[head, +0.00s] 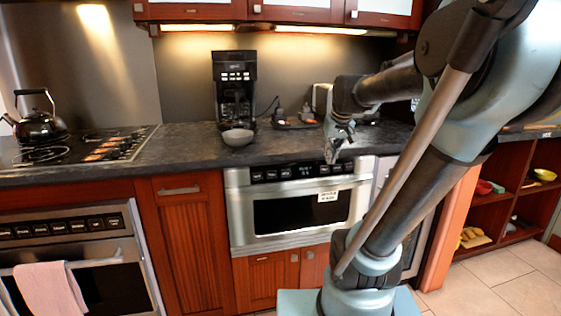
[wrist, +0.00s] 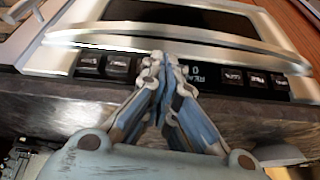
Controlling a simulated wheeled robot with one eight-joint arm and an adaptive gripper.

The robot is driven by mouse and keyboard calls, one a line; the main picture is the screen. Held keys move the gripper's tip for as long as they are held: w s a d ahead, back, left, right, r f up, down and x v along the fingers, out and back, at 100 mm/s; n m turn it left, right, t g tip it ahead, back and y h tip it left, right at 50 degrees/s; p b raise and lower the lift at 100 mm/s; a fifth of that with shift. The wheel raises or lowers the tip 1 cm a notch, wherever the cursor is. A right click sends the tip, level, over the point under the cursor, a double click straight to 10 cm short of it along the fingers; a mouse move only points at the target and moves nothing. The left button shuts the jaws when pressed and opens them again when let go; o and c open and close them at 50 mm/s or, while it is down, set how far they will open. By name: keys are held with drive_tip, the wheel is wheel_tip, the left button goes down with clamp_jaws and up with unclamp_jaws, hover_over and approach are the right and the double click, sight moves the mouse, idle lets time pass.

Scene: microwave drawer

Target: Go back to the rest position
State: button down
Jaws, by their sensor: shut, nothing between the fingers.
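My gripper (head: 338,145) hangs in front of the counter's front edge, just above the right part of the microwave drawer's button strip. In the wrist view my gripper (wrist: 162,75) is shut, its fingertips together with nothing between them. The microwave drawer (head: 290,235) is a steel unit with a dark window, set under the counter, and it looks closed. Its button strip (wrist: 118,66) and steel front also show in the wrist view beyond the fingertips. Whether the fingertips touch the strip I cannot tell.
The dark counter (head: 185,150) carries a grey bowl (head: 237,137), a coffee maker (head: 234,85) and a kettle (head: 38,122) on the stove. An oven with a pink towel (head: 50,290) is at left. Open shelves (head: 520,205) stand at right. Tiled floor is free at lower right.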

drive_tip(key=s+d+f+m+g+h, duration=0.1)
drive_tip(key=s+f+g, duration=0.1)
drive_tip(key=s+f, duration=1.5)
drive_tip(key=s, duration=0.3)
drive_tip(key=shift+d, duration=0.35)
drive_tip(key=shift+f, duration=0.1)
